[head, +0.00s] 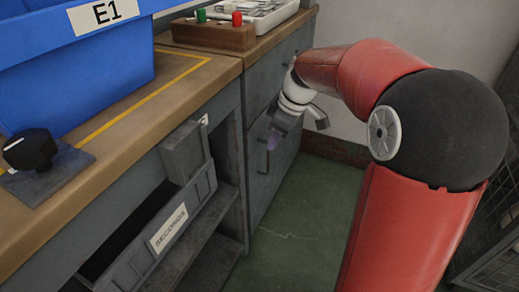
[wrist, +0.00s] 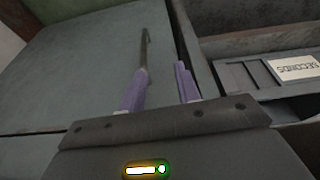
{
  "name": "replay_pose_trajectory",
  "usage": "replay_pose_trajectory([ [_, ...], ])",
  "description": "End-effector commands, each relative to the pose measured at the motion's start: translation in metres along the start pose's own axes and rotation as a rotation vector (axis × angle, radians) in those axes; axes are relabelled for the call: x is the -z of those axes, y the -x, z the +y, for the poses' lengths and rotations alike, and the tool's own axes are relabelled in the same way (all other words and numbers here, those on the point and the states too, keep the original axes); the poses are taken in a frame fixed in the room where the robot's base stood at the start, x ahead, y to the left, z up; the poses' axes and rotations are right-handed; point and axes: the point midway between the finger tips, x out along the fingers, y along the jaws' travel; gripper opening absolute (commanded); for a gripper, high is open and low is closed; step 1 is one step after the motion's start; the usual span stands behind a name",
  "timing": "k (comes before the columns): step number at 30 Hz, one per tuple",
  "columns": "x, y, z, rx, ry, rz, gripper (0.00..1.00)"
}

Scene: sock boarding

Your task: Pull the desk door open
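The desk door (head: 258,190) is a grey panel on the right end of the desk, below a drawer front. In the wrist view its flat face (wrist: 75,70) fills the left side and looks shut. A dark upright bar handle (wrist: 146,48) stands on it near its right edge. My gripper (head: 271,140) is at the door front by the handle. In the wrist view my gripper (wrist: 162,70) has its two purple fingers apart. The handle lines up with the left finger and partly hides behind it. I cannot tell whether they touch.
A grey bin labelled SECONDS (head: 168,230) hangs at the desk front, left of the door. A blue E1 bin (head: 75,75), a black knob (head: 30,150) and a button box (head: 214,36) stand on top. Green floor (head: 300,215) is clear before the door.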

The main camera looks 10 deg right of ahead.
Motion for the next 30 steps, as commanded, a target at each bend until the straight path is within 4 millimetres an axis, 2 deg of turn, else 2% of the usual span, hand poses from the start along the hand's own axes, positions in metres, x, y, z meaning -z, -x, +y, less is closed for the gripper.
replay_pose_trajectory([
  [1, -0.002, -0.015, 0.013, 0.025, 0.034, 0.022, 0.33],
  [4, 0.0, -0.026, 0.028, 0.05, 0.096, 0.059, 0.33],
  [8, 0.0, -0.033, 0.036, 0.063, 0.133, 0.081, 0.33],
  [11, 0.001, -0.042, 0.037, 0.068, 0.142, 0.085, 0.33],
  [21, 0.005, -0.095, 0.032, 0.067, 0.142, 0.083, 0.33],
  [25, 0.006, -0.106, 0.032, 0.066, 0.141, 0.083, 0.33],
  [30, 0.007, -0.11, 0.031, 0.064, 0.141, 0.083, 0.33],
])
